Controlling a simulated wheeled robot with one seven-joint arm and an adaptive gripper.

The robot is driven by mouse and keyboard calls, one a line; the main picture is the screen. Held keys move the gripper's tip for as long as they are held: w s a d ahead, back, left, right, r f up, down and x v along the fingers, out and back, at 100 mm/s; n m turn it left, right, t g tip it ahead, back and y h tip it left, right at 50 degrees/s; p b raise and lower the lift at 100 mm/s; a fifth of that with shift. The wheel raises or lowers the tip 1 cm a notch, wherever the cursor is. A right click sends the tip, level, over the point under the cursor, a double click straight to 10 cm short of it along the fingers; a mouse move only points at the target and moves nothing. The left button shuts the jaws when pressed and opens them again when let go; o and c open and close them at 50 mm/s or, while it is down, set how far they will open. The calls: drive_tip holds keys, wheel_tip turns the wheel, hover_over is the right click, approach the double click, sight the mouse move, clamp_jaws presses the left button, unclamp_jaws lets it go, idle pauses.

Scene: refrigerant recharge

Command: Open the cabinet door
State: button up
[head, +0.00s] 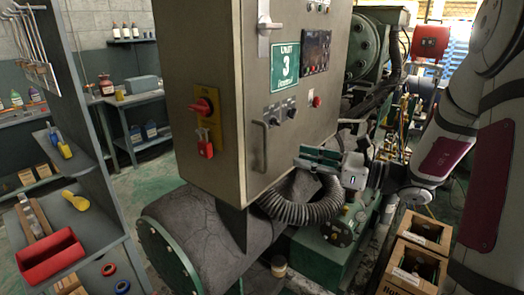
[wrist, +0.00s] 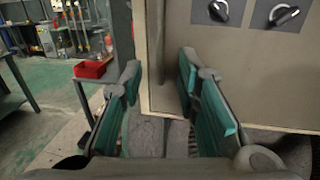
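The grey cabinet (head: 215,100) stands in the middle of the head view, its door (head: 275,95) facing right and looking closed. A vertical bar handle (head: 258,146) is on the door's lower left. My gripper (head: 305,157) is in front of the door, to the right of the handle and apart from it in the picture. The wrist view shows my gripper (wrist: 160,75) open, its two green-padded fingers spread with nothing held. The door (wrist: 235,70) fills the right of that view. I cannot clearly make out the handle there.
A red switch (head: 205,106) with a lock is on the cabinet's side. Two black knobs (head: 282,114) sit beside the handle. A ribbed hose (head: 305,205) curves below my gripper. Crates (head: 415,255) stand at lower right. A shelf with a red tray (head: 50,257) is at left.

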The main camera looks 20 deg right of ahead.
hover_over(265, 169)
drive_tip(key=shift+w+d, duration=0.1)
drive_tip(key=shift+w, duration=0.2)
clamp_jaws()
